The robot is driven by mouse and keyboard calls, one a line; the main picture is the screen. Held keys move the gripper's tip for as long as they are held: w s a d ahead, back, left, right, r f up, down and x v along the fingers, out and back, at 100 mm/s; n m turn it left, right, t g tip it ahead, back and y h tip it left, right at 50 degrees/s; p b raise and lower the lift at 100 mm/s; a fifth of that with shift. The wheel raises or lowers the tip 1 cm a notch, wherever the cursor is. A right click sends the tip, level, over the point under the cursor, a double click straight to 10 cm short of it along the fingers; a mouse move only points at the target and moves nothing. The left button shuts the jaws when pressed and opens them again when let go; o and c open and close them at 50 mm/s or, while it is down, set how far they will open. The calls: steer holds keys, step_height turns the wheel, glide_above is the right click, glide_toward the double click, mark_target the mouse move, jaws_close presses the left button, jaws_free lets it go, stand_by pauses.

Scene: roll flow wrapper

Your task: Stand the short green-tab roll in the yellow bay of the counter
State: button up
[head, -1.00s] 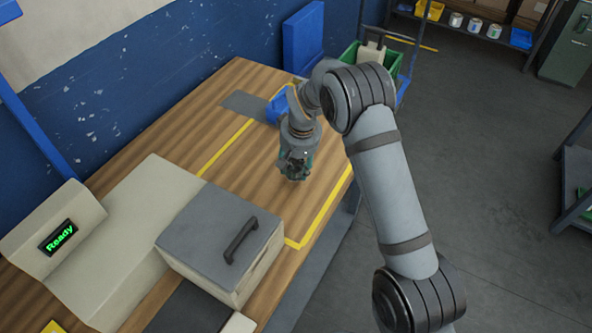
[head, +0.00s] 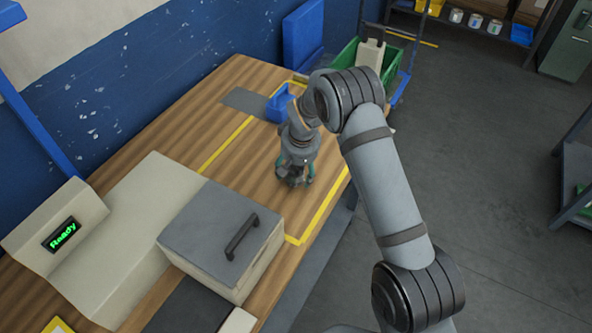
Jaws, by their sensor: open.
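My gripper (head: 295,182) is open and points down low over the wooden counter (head: 150,135), inside the area marked with yellow tape. The yellow-taped bay (head: 325,210) runs along the counter's right part, with its near corner beside the grey-lidded machine. I cannot make out the short green-tab roll; my gripper and wrist hide the counter right under them. Teal patches show at the fingers. I cannot tell whether anything stands between them.
The wrapper machine (head: 215,235) has a grey lid with a dark handle and a lit "Ready" display (head: 61,235). A small blue bin (head: 279,104) sits behind my wrist. A green crate (head: 347,60) stands beyond the counter's far end. Bare counter lies left of the gripper.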

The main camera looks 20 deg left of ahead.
mark_target(295, 167)
steer(key=b+v, duration=0.2)
steer(key=v, duration=1)
steer(key=p+x, duration=0.2)
steer(key=x, duration=1)
steer(key=shift+w+a+b+v, duration=0.15)
steer(key=shift+b+v, duration=0.15)
steer(key=shift+v, duration=0.6)
steer(key=shift+w+a+b+v, duration=0.15)
steer(key=shift+b+v, duration=0.15)
steer(key=shift+v, duration=0.55)
steer(key=shift+d+r, duration=0.1)
steer(key=shift+r, duration=0.05)
